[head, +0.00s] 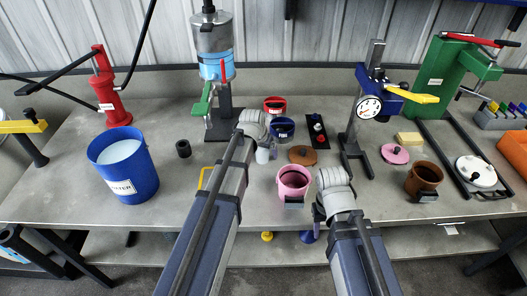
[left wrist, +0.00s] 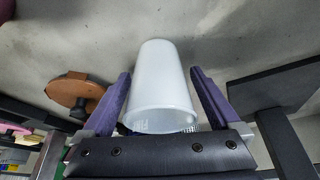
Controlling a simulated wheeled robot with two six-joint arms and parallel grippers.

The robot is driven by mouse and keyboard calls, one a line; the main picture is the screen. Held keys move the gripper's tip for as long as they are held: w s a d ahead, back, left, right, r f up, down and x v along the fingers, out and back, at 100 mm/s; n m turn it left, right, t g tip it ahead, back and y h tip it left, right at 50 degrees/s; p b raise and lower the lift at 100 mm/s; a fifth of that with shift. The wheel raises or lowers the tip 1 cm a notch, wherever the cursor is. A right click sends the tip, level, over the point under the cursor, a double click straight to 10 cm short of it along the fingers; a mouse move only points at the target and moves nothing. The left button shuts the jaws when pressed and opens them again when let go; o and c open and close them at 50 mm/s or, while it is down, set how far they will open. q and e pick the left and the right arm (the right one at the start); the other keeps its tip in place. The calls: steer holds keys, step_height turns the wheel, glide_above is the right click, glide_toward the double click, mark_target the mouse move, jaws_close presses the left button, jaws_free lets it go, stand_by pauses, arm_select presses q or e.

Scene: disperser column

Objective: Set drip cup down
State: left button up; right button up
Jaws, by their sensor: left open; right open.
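The white drip cup (left wrist: 160,80) is between the spread purple fingers of my left gripper (left wrist: 160,76) in the left wrist view, its wide mouth facing the camera. A gap shows on each side of it. In the head view the small pale drip cup (head: 262,157) shows over the grey bench, just beyond my left arm. My left gripper's fingers are mostly hidden there. Its base appears to be at the bench top, but contact cannot be seen. My right gripper (head: 318,212) is open over the front of the bench, beside the pink pot, holding nothing visible.
The pink pot (head: 293,183), brown lid (head: 302,155), blue pot (head: 281,129) and red pot (head: 274,105) stand near the cup. The disperser column (head: 222,120) rises behind it. A blue bucket (head: 124,165) stands left.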

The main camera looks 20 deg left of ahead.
arm_select(q)
steer(key=d+p+v, duration=0.1)
steer(key=p+v, duration=1)
steer(key=v, duration=0.1)
steer(key=s+d+m+g+y, duration=0.1)
steer(key=s+d+g, duration=0.1)
steer(key=s+d, duration=0.4)
steer(key=s+d+f+m+g+y, duration=0.1)
steer(key=s+d, duration=0.5)
steer(key=s, duration=0.9)
steer(key=shift+d+f+g, duration=0.2)
steer(key=shift+d+g, duration=0.15)
steer(key=shift+g, duration=0.55)
arm_select(e)
step_height(320, 180, up, 11)
steer(key=shift+r, duration=0.15)
arm_select(q)
steer(key=shift+w, duration=0.1)
